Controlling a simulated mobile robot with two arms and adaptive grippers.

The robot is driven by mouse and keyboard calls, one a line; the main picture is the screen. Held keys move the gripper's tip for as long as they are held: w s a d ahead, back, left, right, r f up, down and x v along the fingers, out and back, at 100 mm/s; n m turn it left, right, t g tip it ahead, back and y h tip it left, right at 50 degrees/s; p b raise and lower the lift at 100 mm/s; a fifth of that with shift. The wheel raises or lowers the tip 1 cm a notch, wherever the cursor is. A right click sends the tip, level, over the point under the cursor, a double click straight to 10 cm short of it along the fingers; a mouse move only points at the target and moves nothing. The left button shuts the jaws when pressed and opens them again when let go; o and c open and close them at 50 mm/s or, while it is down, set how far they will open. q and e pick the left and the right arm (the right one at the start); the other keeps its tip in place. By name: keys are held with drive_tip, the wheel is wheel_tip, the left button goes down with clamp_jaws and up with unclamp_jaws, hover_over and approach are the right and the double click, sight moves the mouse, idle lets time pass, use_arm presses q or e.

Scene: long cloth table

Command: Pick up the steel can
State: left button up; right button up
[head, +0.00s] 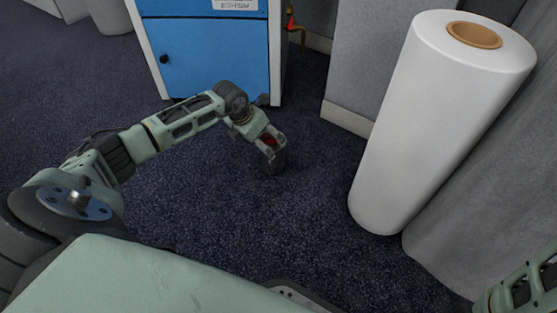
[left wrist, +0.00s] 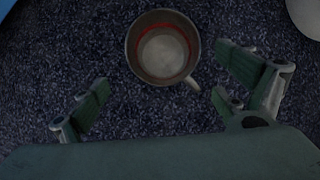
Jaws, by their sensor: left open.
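The steel can (left wrist: 163,77) shows from above in the left wrist view as a grey round vessel with a red ring inside and a small handle-like part at its lower right. It stands upright on the dark carpet. In the head view only a small dark grey part of the can (head: 273,166) shows below my left gripper (head: 270,148). In the left wrist view my left gripper (left wrist: 163,80) is open and empty, one finger on each side, with the can just ahead of and between the fingertips. I cannot tell the exact height gap.
A large white roll (head: 430,125) stands right of the can, by a grey cloth (head: 480,210). A blue cabinet (head: 215,55) stands behind. A grey panel (head: 365,75) is at the back. The carpet (head: 250,220) around the can is clear. Part of my right arm shows at lower right.

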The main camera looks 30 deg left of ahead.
sight(277, 165)
use_arm(q)
drive_tip(key=b+x, duration=0.2)
drive_tip(key=x, duration=0.1)
drive_tip(key=b+x, duration=0.6)
drive_tip(key=shift+d, duration=0.3)
drive_tip(key=shift+w+r, duration=0.1)
drive_tip(key=c, duration=1.4)
drive_tip(key=shift+c, duration=0.2)
drive_tip(key=shift+r, duration=0.1)
